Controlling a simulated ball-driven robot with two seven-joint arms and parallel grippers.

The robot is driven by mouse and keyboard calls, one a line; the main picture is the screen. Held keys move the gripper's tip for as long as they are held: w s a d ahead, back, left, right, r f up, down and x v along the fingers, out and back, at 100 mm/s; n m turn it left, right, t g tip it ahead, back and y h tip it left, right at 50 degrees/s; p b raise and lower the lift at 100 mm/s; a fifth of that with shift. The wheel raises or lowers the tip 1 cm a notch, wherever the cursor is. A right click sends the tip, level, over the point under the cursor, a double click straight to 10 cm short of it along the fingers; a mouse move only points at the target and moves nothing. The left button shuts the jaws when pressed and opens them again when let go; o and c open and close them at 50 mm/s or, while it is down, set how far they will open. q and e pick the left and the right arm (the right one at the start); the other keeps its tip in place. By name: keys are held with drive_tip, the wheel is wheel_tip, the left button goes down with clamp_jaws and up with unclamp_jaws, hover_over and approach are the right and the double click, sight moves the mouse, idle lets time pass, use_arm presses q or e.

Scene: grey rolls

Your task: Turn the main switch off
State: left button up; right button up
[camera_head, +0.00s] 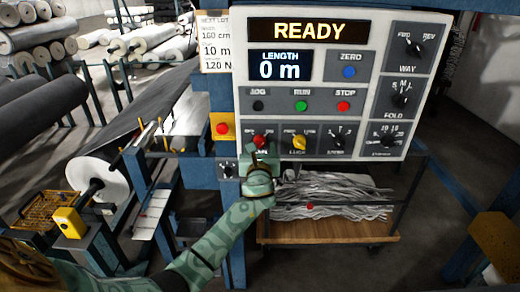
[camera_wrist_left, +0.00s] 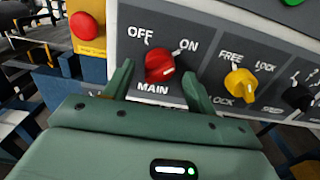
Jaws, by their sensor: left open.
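The main switch is a red rotary knob (camera_wrist_left: 160,66) on the lower left of the control panel (camera_head: 372,100). Its labels read OFF at upper left and ON at upper right, with MAIN below. The knob's white mark points towards ON. In the head view the knob (camera_head: 260,141) shows just above my left gripper (camera_head: 262,154). My left gripper (camera_wrist_left: 157,72) is open and empty, with one finger on each side of the red knob. I cannot tell whether the fingers touch it. My right gripper is not in view.
A yellow lock knob (camera_wrist_left: 241,84) sits close right of the main switch. A red button on a yellow box (camera_head: 222,129) sits close left. The display (camera_head: 308,31) reads READY and the length reads 0 m. A bin of grey strips (camera_head: 330,195) stands below.

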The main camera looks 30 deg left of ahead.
use_arm(q)
drive_tip(key=shift+w+a, duration=0.35)
drive_tip(key=shift+w, duration=0.1)
drive_tip(key=shift+c, duration=0.3)
drive_tip(key=c, duration=0.9)
